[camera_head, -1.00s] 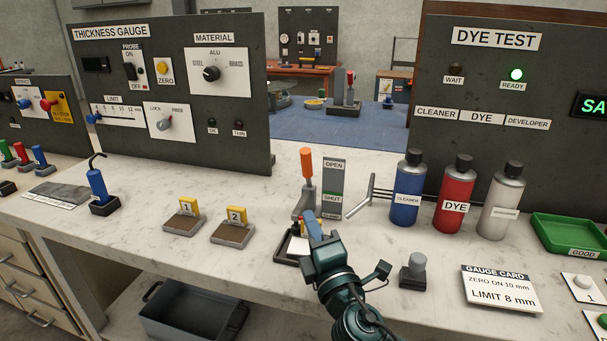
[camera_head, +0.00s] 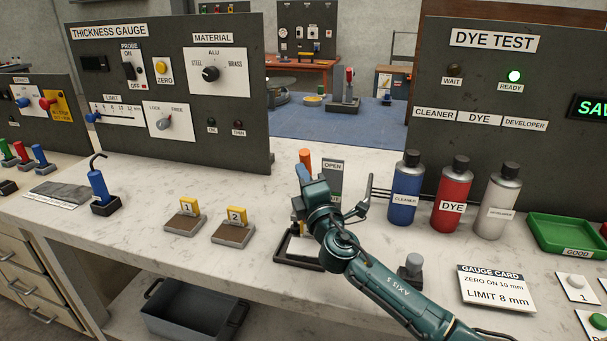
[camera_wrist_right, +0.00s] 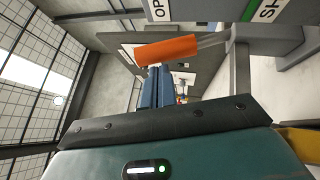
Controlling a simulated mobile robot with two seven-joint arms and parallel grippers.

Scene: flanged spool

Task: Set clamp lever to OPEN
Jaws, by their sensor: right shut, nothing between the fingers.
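The clamp lever has an orange handle (camera_head: 304,158) that stands nearly upright in the head view, beside a grey plate (camera_head: 332,167) with the OPEN label at its top. My right gripper (camera_head: 301,174) is in front of the lever and hides its lower part and most of the plate. In the right wrist view, the orange handle (camera_wrist_right: 167,50) lies across the picture just beyond the blue fingers (camera_wrist_right: 155,75). The fingers are shut with nothing between them; whether they touch the handle I cannot tell. My left gripper is not in view.
A blue cleaner can (camera_head: 405,190), a red dye can (camera_head: 454,195) and a white can (camera_head: 501,200) stand to the right. A black-framed tray (camera_head: 297,254) lies below my wrist. Yellow-tagged blocks (camera_head: 184,222) sit to the left, with bare counter between.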

